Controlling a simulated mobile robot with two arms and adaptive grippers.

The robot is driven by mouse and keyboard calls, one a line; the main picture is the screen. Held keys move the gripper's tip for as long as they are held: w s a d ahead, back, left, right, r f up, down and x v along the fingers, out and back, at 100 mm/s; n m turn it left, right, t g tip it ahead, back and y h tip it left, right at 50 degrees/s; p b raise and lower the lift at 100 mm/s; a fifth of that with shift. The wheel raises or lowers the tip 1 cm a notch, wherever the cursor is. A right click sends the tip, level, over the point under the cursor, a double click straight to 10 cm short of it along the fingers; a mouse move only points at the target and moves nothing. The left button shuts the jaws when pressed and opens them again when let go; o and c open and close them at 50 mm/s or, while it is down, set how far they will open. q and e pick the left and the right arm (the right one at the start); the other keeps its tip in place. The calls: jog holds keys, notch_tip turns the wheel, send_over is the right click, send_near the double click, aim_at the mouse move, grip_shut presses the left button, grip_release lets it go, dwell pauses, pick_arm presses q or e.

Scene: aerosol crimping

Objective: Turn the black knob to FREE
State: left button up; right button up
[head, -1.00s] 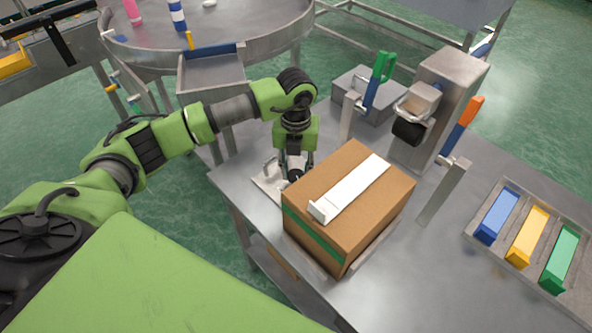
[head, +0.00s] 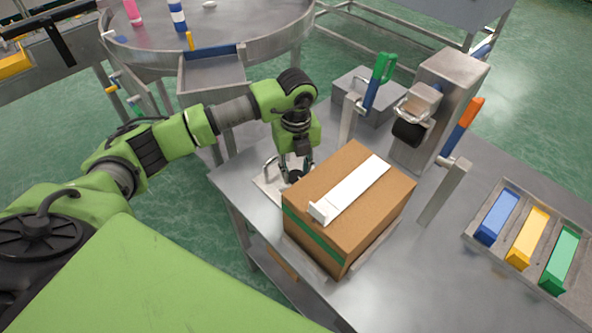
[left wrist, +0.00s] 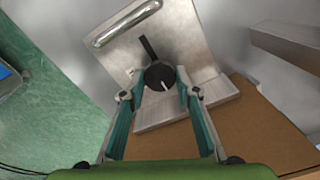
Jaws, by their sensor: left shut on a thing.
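The black knob (left wrist: 160,76) sits on a pale metal plate (left wrist: 195,40) in the left wrist view. It is round, with a short white mark pointing toward the bottom of that view. A dark bar (left wrist: 147,48) extends above it on the plate. My left gripper (head: 295,174) is at the knob behind the cardboard box in the head view. In the left wrist view its two fingers (left wrist: 160,82) are shut on the knob, one on each side. Any lettering on the plate is too small to read. My right gripper is not in view.
A cardboard box (head: 370,210) with a white strip on top stands close beside the gripper. A metal handle (left wrist: 125,23) rises from the plate. Behind stand a post with a green-topped lever (head: 380,72) and a metal machine (head: 452,75). A tray of coloured blocks (head: 480,237) lies right.

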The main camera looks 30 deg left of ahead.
aim_at(296, 175)
pick_arm(q)
jog(key=o, duration=1.1)
jog(key=shift+r, duration=0.1)
notch_tip(296, 175, up, 12)
jog(key=shift+f, duration=0.1)
